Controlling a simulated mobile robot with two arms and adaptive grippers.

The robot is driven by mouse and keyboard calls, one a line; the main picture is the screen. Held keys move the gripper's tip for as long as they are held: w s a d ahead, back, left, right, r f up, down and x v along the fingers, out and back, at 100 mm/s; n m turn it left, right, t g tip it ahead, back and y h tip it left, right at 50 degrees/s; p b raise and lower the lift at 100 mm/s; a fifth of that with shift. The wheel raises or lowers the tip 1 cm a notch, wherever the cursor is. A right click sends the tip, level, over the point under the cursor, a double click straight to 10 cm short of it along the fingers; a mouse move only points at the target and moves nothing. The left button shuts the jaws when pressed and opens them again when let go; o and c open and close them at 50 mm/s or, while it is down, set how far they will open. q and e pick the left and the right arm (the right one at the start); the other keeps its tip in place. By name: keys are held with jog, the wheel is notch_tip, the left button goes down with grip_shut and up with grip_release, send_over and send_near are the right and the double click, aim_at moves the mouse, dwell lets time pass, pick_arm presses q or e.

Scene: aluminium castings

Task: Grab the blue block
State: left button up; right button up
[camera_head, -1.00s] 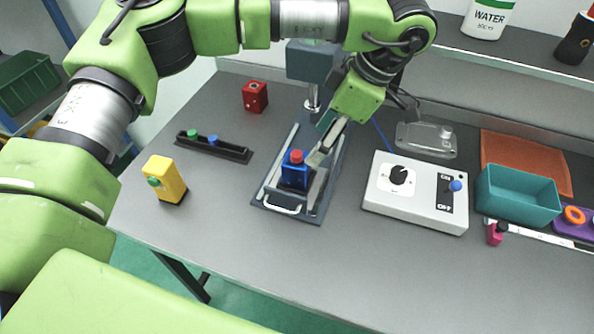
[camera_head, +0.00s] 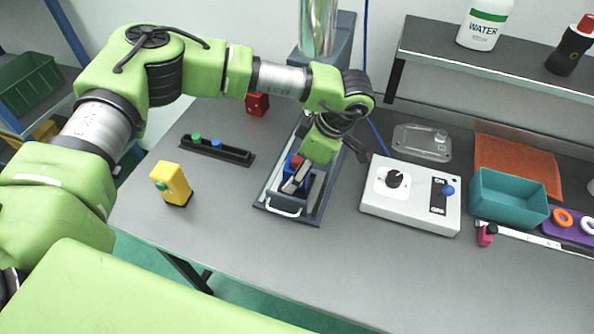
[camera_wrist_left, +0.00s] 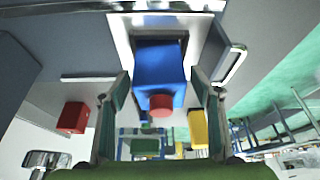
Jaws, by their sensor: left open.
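The blue block (camera_head: 304,181) with a red knob on top sits in a grey metal fixture (camera_head: 319,206) with a front handle, mostly covered by my gripper in the head view. In the left wrist view the blue block (camera_wrist_left: 158,66) lies centred, its red knob (camera_wrist_left: 160,105) facing the gripper. My left gripper (camera_head: 300,184) is open and points down at the block. In the left wrist view the fingers of the gripper (camera_wrist_left: 160,76) stand on either side of it, with gaps visible. My right gripper is out of view.
A yellow block (camera_head: 174,186) with a green button and a black rail (camera_head: 232,154) stand left of the fixture. A white control box (camera_head: 412,205) is close on its right. A red block (camera_head: 257,105) stands behind. The table's front is clear.

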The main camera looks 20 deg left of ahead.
pick_arm(q)
jog(key=c, duration=1.4)
jog(key=shift+r, duration=0.15)
